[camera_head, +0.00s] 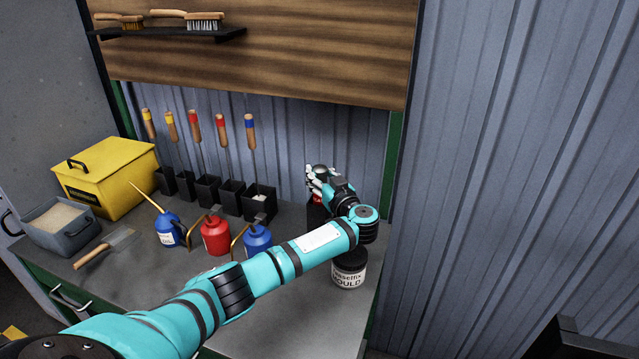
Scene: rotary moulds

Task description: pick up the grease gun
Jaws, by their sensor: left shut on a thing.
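My left gripper (314,183) is at the back right of the workbench (290,325), over a dark upright thing with a red part (316,211). This looks like the grease gun, but my fingers and wrist hide much of it. The gripper is shut on it. A round grey piece shows at the top of the fingers, and I cannot tell what it belongs to. I cannot tell whether the dark thing touches the bench. My right gripper is not in view.
A black-lidded jar (349,273) stands close below my left wrist. Blue (170,231) and red (215,236) oil cans and another blue can (257,240) stand behind my forearm. Black holders (259,205) carry wooden-handled tools. A yellow box (105,180) and grey sand tray (57,232) are left.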

